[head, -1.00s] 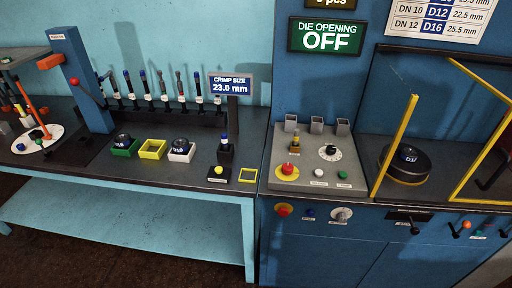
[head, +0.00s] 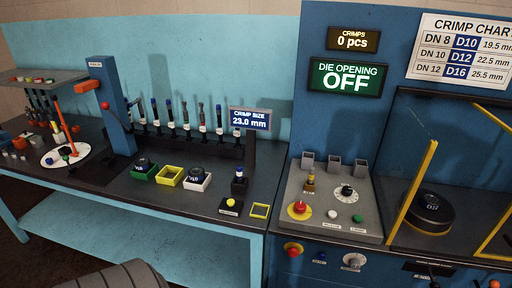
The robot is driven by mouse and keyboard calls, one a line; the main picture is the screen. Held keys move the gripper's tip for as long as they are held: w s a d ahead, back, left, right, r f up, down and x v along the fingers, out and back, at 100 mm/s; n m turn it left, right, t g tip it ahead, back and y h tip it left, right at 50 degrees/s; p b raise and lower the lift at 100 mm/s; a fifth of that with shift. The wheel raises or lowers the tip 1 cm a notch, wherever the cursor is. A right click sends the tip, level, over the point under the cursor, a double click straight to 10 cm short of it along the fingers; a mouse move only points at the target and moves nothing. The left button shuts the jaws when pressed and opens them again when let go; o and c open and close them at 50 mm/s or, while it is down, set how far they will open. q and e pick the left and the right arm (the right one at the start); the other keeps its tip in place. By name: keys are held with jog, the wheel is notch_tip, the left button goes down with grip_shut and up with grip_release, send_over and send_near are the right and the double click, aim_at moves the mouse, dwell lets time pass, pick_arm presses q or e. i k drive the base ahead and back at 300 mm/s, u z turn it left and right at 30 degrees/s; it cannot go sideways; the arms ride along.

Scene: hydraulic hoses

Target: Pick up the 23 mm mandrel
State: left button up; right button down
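A row of several upright mandrels (head: 187,116) with blue, dark and reddish tops stands in a dark rack at the back of the bench. Small white labels sit at their bases, too small to read, so I cannot tell which one is 23 mm. A display (head: 249,120) above reads "CRIMP SIZE 23.0 mm". Neither gripper shows. A dark ribbed part at the bottom left edge may be my own arm.
A blue post with a lever (head: 112,105) stands left of the rack. Green, yellow and white trays (head: 170,176) lie in front of it. A control panel (head: 331,200) and a yellow-framed press bay with a black round die (head: 433,212) are at the right.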

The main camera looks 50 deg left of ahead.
aim_at(239, 169)
jog(key=i, duration=0.9)
jog(key=u, duration=0.35)
